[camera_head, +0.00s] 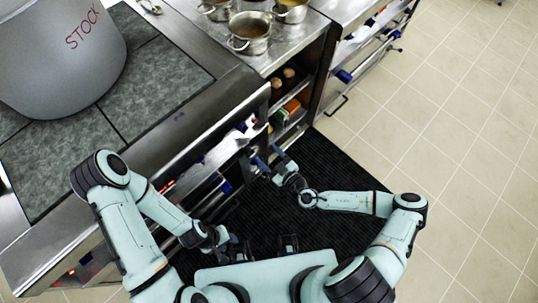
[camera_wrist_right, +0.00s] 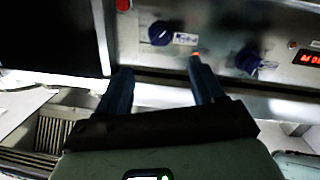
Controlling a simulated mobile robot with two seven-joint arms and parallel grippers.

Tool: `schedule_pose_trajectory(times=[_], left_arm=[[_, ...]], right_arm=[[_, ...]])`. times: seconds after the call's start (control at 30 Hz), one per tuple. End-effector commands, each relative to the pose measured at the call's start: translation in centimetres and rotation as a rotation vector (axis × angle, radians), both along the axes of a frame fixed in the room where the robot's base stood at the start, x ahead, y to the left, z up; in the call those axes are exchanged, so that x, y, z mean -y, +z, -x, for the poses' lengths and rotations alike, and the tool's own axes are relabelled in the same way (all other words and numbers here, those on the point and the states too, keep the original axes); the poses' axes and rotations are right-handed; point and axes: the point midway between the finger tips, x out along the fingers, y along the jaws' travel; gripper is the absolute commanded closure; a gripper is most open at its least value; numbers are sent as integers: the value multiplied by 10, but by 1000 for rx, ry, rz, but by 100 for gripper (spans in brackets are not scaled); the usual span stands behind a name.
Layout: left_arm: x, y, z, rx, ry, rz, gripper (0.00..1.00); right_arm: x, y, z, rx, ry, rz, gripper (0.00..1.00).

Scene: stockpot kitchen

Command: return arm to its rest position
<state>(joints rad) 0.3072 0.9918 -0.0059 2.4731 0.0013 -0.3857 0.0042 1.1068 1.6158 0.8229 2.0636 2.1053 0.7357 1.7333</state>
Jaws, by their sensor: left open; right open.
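My right gripper (camera_head: 269,157) is in front of the stove's front at the cabinet corner, its two blue fingers apart and pointing toward the stove. In the right wrist view the same gripper (camera_wrist_right: 160,68) has nothing between its fingers, and the control panel with knobs (camera_wrist_right: 160,33) lies beyond them. My left gripper (camera_head: 236,248) is low and near my body, above the dark mat. It is open, small and partly hidden in shadow, and I see nothing held in it.
A large grey pot marked STOCK (camera_head: 62,55) stands on the stove top (camera_head: 150,90). Smaller pots (camera_head: 250,33) stand on the counter at the back. Open shelves (camera_head: 290,105) hold food items. The black mat (camera_head: 330,165) and tiled floor (camera_head: 460,130) to the right are clear.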

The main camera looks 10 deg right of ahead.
Motion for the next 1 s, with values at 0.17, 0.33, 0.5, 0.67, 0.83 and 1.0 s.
schedule_pose_trajectory(times=[0.17, 0.33, 0.5, 0.67, 0.83, 1.0], left_arm=[[0, 0, 0, 0, 0, 0, 57], [0, 0, 0, 0, 0, 0, 57], [0, 0, 0, 0, 0, 0, 57], [0, 1, 0, 0, 0, 0, 57], [0, 1, -1, 1, 0, 0, 57], [0, 2, -1, 1, 0, 0, 57]], right_arm=[[0, 0, 0, 0, 0, 0, 32], [0, 0, 0, 0, 0, 0, 32], [-18, 3, 11, 55, 86, 68, 32], [-78, 8, 73, 343, 451, 367, 32], [-114, -14, 191, 947, 1008, 784, 32], [-78, -55, 279, 1717, 1470, 1057, 32]])
